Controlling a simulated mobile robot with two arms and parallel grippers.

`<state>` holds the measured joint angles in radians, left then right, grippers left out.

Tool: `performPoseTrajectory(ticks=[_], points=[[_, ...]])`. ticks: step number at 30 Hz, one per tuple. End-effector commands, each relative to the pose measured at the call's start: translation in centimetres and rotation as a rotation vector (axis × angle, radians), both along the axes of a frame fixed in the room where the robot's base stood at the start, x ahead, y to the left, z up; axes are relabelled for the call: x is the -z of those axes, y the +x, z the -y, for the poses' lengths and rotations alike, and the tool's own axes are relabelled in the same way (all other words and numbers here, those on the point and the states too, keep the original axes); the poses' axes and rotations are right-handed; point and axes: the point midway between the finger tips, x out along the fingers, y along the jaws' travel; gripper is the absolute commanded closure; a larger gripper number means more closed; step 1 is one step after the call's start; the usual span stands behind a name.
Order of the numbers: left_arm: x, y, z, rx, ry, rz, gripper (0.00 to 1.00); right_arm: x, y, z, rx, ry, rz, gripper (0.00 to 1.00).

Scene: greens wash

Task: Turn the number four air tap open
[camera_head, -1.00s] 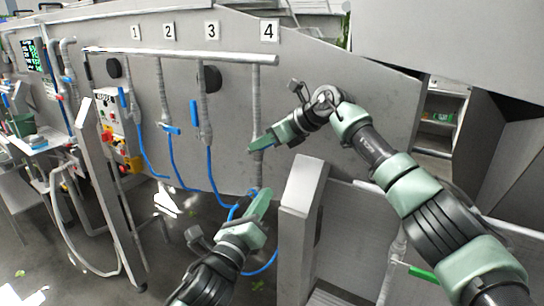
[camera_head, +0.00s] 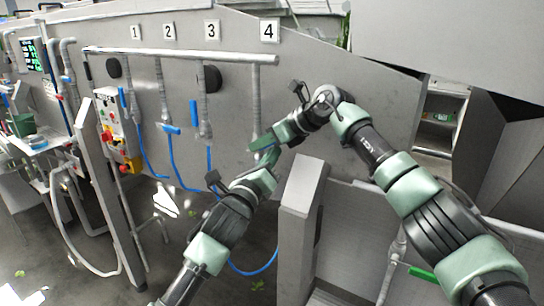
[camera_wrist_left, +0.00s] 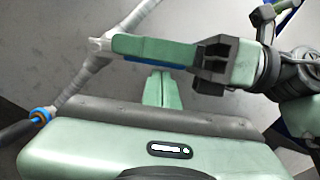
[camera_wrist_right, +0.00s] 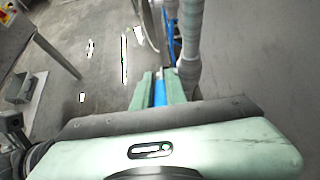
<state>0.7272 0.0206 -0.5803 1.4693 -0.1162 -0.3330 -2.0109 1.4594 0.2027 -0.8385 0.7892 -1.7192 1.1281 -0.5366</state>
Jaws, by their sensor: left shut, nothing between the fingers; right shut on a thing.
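The number 4 sign (camera_head: 269,31) hangs above a grey drop pipe (camera_head: 256,100), which is the fourth along the rail. My right gripper (camera_head: 258,144) is at the lower part of this pipe. It is shut on the tap's blue handle, which shows between its fingers in the right wrist view (camera_wrist_right: 160,92). My left gripper (camera_head: 270,158) is shut and empty, just below the right one and close to it. In the left wrist view its closed fingertips (camera_wrist_left: 158,88) point toward my right gripper (camera_wrist_left: 150,48). The tap body is largely hidden by my grippers in the head view.
Taps under signs 1 (camera_head: 136,32), 2 (camera_head: 168,30) and 3 (camera_head: 212,29) hang to the left with blue handles and hoses. A grey post (camera_head: 303,200) stands in front, right of my left arm. A control box (camera_head: 112,118) stands at left.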

Motion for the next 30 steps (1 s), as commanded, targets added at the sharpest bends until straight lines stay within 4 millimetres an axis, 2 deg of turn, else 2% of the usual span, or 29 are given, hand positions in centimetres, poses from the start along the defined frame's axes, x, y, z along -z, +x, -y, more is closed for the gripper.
performPoseTrajectory(ticks=[8, 15, 23, 24, 26, 30], points=[[0.0, 0.0, -0.1, -0.001, 0.0, -0.001, 1.0, 0.0, 0.0, 0.0, 0.001, 0.0, 0.001, 1.0], [-1.2, 0.4, -0.7, -0.003, -0.043, -0.029, 1.0, 0.0, 0.0, 0.0, 0.001, 0.0, 0.0, 1.0], [-1.8, 0.5, -0.9, -0.006, -0.052, -0.026, 1.0, 0.1, 0.0, 0.1, 0.001, -0.002, -0.002, 1.0], [-1.8, 0.5, -0.9, -0.005, -0.052, -0.026, 1.0, 0.1, 0.0, 0.1, 0.001, -0.003, -0.003, 0.82], [-1.8, 0.5, -0.9, -0.006, -0.052, -0.026, 1.0, 0.2, 0.0, 0.1, 0.001, -0.003, -0.003, 0.65], [-1.7, 0.5, -0.9, -0.006, -0.051, -0.027, 1.0, 0.3, -0.1, 0.1, -0.001, -0.004, -0.006, 0.65]])
